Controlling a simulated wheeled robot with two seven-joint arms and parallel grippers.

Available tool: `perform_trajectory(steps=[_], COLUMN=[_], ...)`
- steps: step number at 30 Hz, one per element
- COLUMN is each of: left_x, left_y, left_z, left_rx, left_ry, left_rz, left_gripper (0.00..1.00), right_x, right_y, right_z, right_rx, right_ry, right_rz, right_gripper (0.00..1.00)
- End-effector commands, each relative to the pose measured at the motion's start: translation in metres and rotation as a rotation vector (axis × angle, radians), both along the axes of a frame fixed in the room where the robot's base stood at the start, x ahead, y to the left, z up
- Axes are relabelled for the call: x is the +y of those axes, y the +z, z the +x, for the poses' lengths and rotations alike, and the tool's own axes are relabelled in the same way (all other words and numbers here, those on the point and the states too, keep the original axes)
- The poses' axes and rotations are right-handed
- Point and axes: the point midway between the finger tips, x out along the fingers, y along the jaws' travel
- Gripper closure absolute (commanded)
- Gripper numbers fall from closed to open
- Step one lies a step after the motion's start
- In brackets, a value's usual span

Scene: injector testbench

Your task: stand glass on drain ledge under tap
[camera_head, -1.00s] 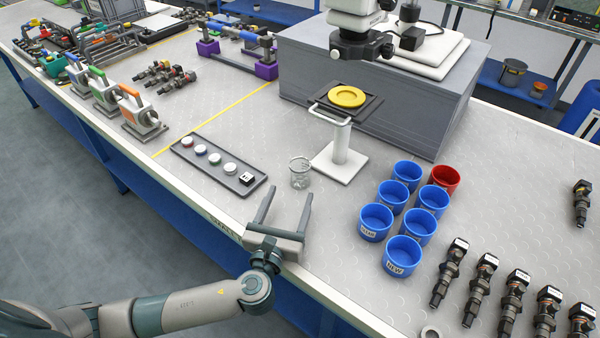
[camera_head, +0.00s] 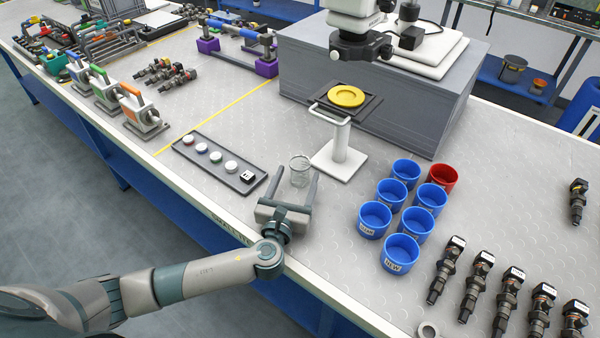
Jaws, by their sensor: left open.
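A small clear glass (camera_head: 299,171) stands upright on the bench, just left of the white stand's foot. My left gripper (camera_head: 295,178) is open, its two fingers pointing away from me and reaching to either side of the glass. I cannot tell whether the fingers touch it. A white stand (camera_head: 340,144) carries a dark square ledge (camera_head: 368,108) with a yellow round dish (camera_head: 346,96) on it. A small white loop sticks out at the ledge's front left. My right gripper is not in view.
A dark tray with white caps (camera_head: 220,164) lies left of the glass. Several blue cups (camera_head: 401,254) and a red cup (camera_head: 442,177) stand to the right. A grey block (camera_head: 400,110) with a microscope-like device (camera_head: 358,45) is behind the ledge.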

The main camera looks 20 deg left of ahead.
Motion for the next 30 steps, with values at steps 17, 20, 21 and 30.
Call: perform_trajectory(steps=[17,20,21,30], left_x=[0.002,0.002,0.002,0.002], left_y=[0.001,0.001,0.001,0.001], left_z=[0.044,0.044,0.044,0.044], left_rx=[-0.001,-0.001,-0.001,-0.001], left_ry=[-0.001,0.000,0.000,0.000], left_rz=[0.000,0.000,0.000,0.000], left_gripper=[0.35,0.35,0.35,0.68], right_x=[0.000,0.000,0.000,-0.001], right_y=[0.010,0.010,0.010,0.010], right_z=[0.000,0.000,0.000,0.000], right_rx=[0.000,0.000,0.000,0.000], right_ry=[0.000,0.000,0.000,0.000], right_rz=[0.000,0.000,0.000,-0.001], right_gripper=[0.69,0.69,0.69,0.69])
